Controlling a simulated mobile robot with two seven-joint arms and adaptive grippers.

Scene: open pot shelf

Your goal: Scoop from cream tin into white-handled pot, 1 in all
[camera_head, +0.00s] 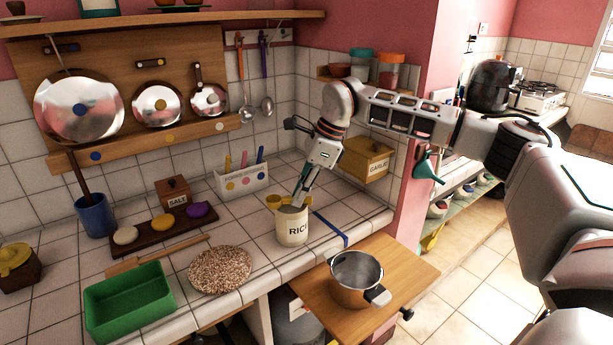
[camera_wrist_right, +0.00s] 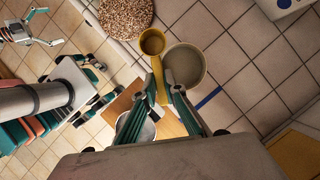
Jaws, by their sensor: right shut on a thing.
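The cream tin (camera_head: 291,230), lettered "RICE", stands on the tiled counter near its front edge; its round mouth shows in the right wrist view (camera_wrist_right: 186,66). My right gripper (camera_head: 300,192) is shut on the handle of a yellow scoop (camera_wrist_right: 152,42), above the tin. The scoop's cup is at the tin's left rim in the head view; its inside shows no clear contents. The white-handled pot (camera_head: 355,270) stands upright on a wooden pull-out board, lower right of the tin. My left gripper (camera_wrist_right: 42,28) shows only in the right wrist view, open and empty.
A round speckled mat (camera_head: 220,270) and a green tray (camera_head: 130,300) lie left of the tin. A blue stripe (camera_head: 330,229) marks the counter right of it. A yellow box (camera_head: 366,160) hangs on the wall. The board (camera_head: 405,262) is bare around the pot.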

